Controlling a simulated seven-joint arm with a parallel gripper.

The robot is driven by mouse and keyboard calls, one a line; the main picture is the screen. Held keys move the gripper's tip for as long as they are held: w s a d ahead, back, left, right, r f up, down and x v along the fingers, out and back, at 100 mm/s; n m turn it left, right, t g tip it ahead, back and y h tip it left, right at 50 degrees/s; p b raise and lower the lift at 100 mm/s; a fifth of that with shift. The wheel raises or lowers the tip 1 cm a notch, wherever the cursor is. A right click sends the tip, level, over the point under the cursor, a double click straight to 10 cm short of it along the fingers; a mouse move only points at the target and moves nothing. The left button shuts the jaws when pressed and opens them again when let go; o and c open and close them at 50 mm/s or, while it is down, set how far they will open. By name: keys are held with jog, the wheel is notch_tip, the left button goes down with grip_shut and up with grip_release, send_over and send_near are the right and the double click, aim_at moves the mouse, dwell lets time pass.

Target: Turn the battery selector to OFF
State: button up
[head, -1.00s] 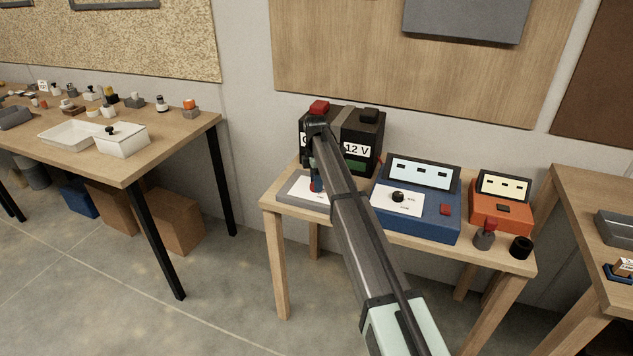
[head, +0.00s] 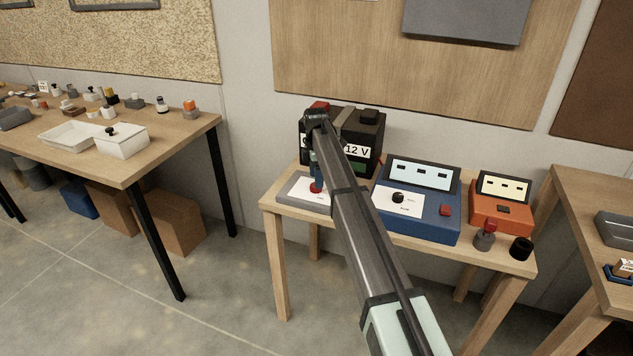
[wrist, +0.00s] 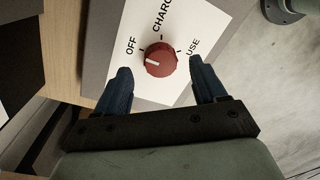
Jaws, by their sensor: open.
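The battery selector is a red round knob (wrist: 160,58) on a white label plate (wrist: 185,88) marked OFF, CHARGE and USE. Its white pointer line lies on the left side of the knob, toward the OFF side and slightly below the OFF tick. In the head view the red knob (head: 316,188) sits on a grey panel (head: 290,190) at the table's left. My gripper (wrist: 163,86) is open and empty, its blue fingers apart on either side in the wrist view. In the head view my gripper (head: 315,168) is just above the knob, with a gap.
A black 12 V battery (head: 368,135) stands behind the panel. A blue box with a black knob (head: 398,197) and an orange box (head: 505,215) are to the right. My arm hides part of the table.

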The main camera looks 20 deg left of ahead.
notch_tip(320, 180, up, 11)
jog(key=shift+w+a, duration=0.25)
jog(key=shift+w, duration=0.05)
dwell(0.5)
